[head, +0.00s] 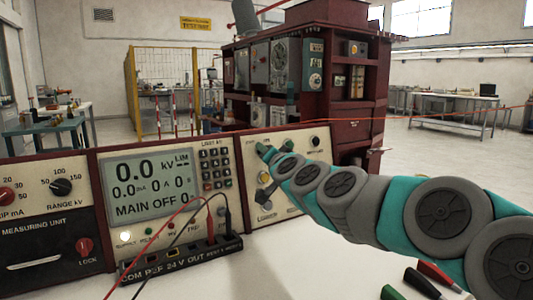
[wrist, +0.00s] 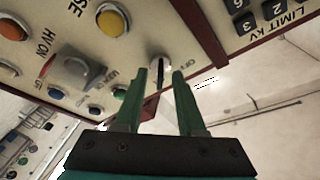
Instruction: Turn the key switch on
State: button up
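The key switch (wrist: 159,63) is a round silver disc with a dark key in it. It sits on the cream panel, close to the panel's dark red edge, in the wrist view, beside a partly readable "OFF" label. My gripper (wrist: 165,74) has its two teal fingers apart, with the dark key showing in the gap between them. I cannot tell whether either finger touches the key. In the head view my gripper (head: 272,149) is at the upper left of the right-hand cream panel (head: 315,165), and the key switch is hidden behind it.
In the wrist view a yellow button (wrist: 112,20), a grey knob (wrist: 78,65) and a green button (wrist: 119,93) are near the switch. In the head view a display (head: 150,185) and keypad (head: 215,165) stand left of my gripper. Red and black leads (head: 185,215) loop in front.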

jog(key=v, duration=0.7)
jog(key=shift+s+d+b, duration=0.15)
jog(key=shift+s+b, duration=0.25)
jog(key=shift+b, duration=0.05)
